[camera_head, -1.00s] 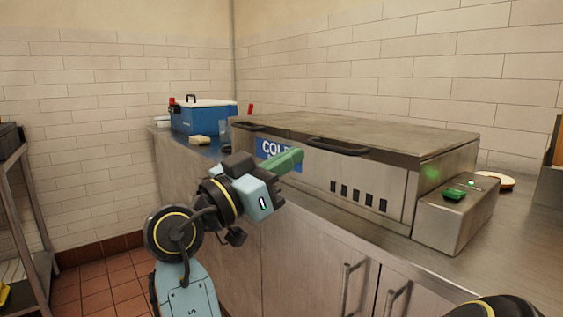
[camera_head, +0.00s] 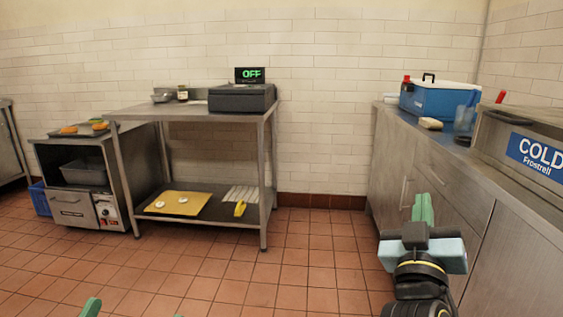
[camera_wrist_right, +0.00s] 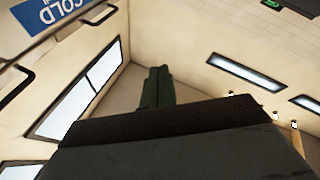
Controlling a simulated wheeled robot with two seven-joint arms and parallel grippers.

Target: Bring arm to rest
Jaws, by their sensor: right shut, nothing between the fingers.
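My right gripper (camera_head: 422,208) is in the lower right of the head view, pointing up, in front of the steel counter's cabinet doors. Its green fingers are together and hold nothing. In the right wrist view the closed fingers (camera_wrist_right: 157,88) show against the wall and ceiling, with nothing between them. Two green fingertips of my left gripper (camera_head: 135,311) just show at the bottom edge of the head view. They are well apart; the rest of that gripper is out of frame.
The steel counter (camera_head: 398,122) at right carries a blue cooler (camera_head: 437,101) and the cold unit (camera_head: 530,150). A steel table (camera_head: 150,112) holds a dark box (camera_head: 241,98) under an OFF display (camera_head: 249,74). Tiled floor (camera_head: 310,255) between them is clear.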

